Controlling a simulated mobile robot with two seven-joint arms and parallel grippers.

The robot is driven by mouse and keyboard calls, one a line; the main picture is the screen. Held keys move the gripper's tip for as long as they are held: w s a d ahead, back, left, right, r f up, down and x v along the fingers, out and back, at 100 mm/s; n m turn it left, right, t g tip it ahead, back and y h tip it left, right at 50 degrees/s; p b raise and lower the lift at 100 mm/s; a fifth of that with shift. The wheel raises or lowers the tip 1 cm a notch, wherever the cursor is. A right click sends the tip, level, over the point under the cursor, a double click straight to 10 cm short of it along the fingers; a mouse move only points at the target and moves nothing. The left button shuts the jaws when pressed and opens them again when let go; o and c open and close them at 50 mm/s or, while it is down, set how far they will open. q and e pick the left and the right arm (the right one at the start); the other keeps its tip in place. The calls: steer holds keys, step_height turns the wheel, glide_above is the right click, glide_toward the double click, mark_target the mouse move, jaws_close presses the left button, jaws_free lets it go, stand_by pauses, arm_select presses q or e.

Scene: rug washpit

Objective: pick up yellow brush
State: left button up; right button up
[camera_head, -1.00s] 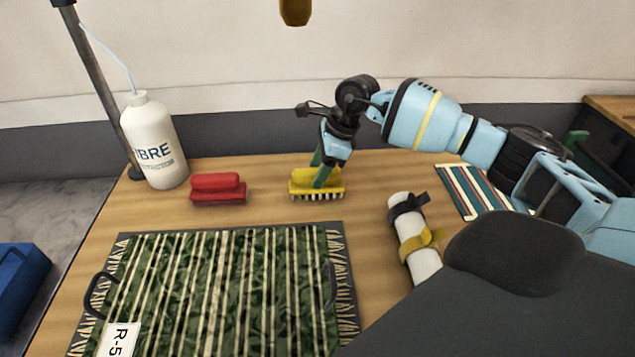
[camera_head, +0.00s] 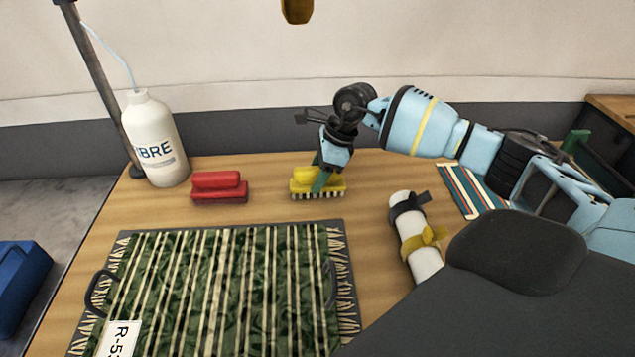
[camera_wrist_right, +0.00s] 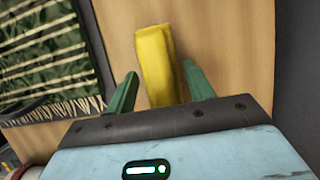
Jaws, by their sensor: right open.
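The yellow brush (camera_head: 302,184) lies on the wooden table with its pale bristles down, right of a red brush. It also shows in the right wrist view (camera_wrist_right: 155,62). My right gripper (camera_head: 320,182) is low over the brush, its green fingers pointing down and covering part of the handle in the head view. In the right wrist view the fingers (camera_wrist_right: 158,85) stand apart, one on each side of the brush, with a gap to the left finger. My left gripper is not in view.
The red brush (camera_head: 219,187) and a white bottle (camera_head: 155,140) stand to the left. A green striped rug on a dark tray (camera_head: 345,290) fills the front. A white roll with straps (camera_head: 425,262) and a striped mat (camera_head: 470,192) lie to the right.

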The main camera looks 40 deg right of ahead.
steer(key=shift+c, duration=0.3)
steer(key=c, duration=0.7)
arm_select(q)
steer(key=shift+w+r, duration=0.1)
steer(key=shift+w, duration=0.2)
arm_select(e)
steer(key=shift+c, duration=0.5)
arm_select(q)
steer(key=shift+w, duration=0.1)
arm_select(e)
steer(key=shift+r, duration=0.15)
steer(key=shift+r, duration=0.55)
step_height(320, 180, up, 2)
steer(key=shift+r, duration=0.2)
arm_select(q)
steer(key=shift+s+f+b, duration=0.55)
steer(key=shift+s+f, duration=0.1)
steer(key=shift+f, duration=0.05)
arm_select(e)
steer(key=s+a+r, duration=0.1)
steer(key=s+a, duration=0.8)
steer(key=a, duration=0.3)
steer(key=shift+s+a+r, duration=0.35)
steer(key=shift+a+r, duration=0.05)
